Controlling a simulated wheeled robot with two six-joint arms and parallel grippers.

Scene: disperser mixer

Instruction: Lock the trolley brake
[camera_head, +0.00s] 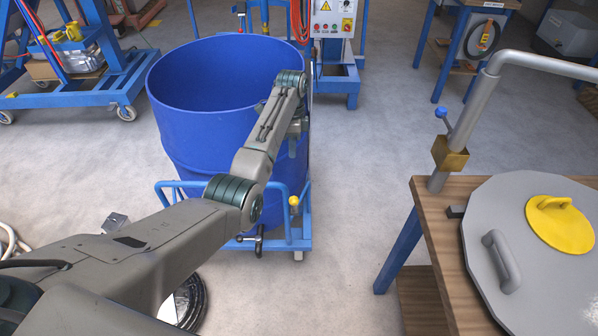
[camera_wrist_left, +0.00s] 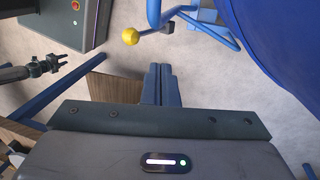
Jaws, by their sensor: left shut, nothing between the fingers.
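The blue trolley (camera_head: 305,232) carries a big blue drum (camera_head: 205,138). A lever with a yellow knob (camera_head: 293,201) stands at its near right corner; I take this to be the brake. The yellow knob (camera_wrist_left: 130,36) and its thin rod also show in the left wrist view. My left gripper (camera_head: 293,153) hangs beside the drum's right side, above and beyond the knob. Its fingers (camera_wrist_left: 159,84) are shut with nothing between them, apart from the knob. What looks like my right gripper (camera_wrist_left: 72,68) shows small at the left of the wrist view; its jaw opening is unclear.
A wooden table (camera_head: 432,215) with a round grey lid (camera_head: 530,262) and a bent pipe stands on the right. Clear floor (camera_head: 350,200) lies between trolley and table. A control box (camera_head: 333,18) stands behind the drum. A black coil (camera_head: 190,302) lies at the near left.

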